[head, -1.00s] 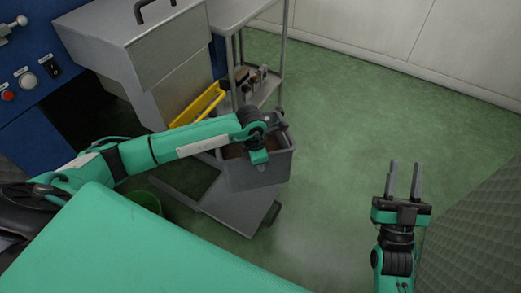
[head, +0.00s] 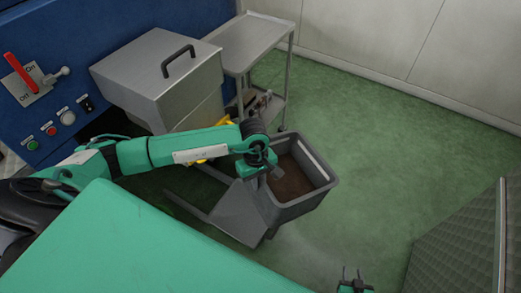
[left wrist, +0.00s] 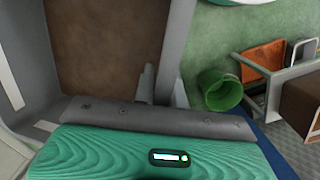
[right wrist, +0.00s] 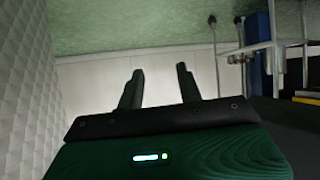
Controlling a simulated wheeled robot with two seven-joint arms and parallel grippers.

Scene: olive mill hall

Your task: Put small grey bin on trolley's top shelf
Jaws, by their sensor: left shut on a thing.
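The small grey bin (head: 312,202) is in the middle of the head view, open at the top, with a brown inside. My left gripper (head: 268,168) is shut on its near left rim. In the left wrist view the bin wall (left wrist: 176,45) runs between the fingers (left wrist: 162,88). The trolley (head: 238,62) stands beyond the bin, up and to the left, and its top shelf looks bare. The bin is apart from that shelf and lower in the picture. My right gripper (right wrist: 158,88) is open and empty; only its tips show at the head view's bottom edge.
A steel hopper with a black handle (head: 155,70) stands left of the trolley, before a blue control panel (head: 60,60). Small items (head: 262,100) lie on the trolley's lower shelf. A grey sloped metal piece (head: 240,215) is beside the bin.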

